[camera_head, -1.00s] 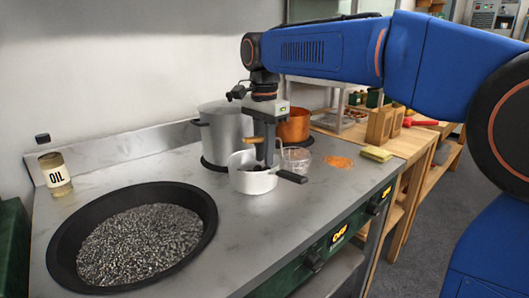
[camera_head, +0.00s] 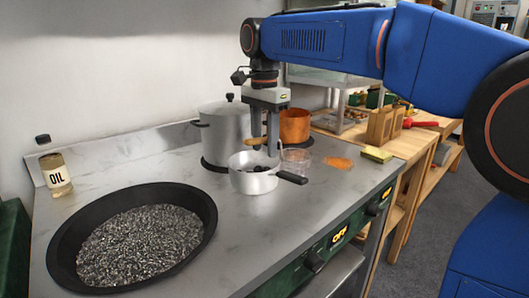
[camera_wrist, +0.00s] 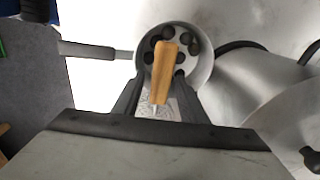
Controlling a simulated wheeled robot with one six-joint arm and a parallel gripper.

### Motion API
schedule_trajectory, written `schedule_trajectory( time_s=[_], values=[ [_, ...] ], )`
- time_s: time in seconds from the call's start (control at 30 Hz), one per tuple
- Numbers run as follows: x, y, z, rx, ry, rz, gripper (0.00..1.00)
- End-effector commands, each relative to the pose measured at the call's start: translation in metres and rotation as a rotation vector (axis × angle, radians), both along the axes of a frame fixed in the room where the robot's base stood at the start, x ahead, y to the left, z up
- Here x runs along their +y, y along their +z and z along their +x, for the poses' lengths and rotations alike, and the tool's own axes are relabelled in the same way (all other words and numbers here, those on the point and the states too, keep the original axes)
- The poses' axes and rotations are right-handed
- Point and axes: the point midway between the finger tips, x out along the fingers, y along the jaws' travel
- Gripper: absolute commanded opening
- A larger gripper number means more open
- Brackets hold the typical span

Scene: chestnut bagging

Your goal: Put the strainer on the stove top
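A light wooden handle, which I take to be the strainer's (camera_wrist: 163,68), stands steeply between my fingers. It shows as a small wooden piece in the head view (camera_head: 257,141). My gripper (camera_head: 266,146) is just above a small metal saucepan (camera_head: 246,183) with a dark handle. In the wrist view the fingers (camera_wrist: 156,88) stand apart, with gaps either side of the wooden handle. Several dark round chestnuts (camera_wrist: 193,45) lie in the saucepan. The saucepan stands on the grey stove top (camera_head: 215,245).
A large lidded pot (camera_head: 222,135) stands close behind the saucepan, a copper pot (camera_head: 295,125) behind right. A clear cup (camera_head: 297,160) and yellow sponge (camera_head: 377,154) are to the right. A wide black pan (camera_head: 205,215) and an oil bottle (camera_head: 55,175) are at left.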

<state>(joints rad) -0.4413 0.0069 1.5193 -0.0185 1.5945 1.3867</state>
Motion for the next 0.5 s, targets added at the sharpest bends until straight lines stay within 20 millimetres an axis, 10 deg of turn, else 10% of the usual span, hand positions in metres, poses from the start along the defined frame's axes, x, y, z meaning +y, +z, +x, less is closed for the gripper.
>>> schedule_trajectory(
  time_s=[0.5],
  values=[
    [0.001,0.083,-0.002,0.0,0.0,0.0,0.39]
  ],
)
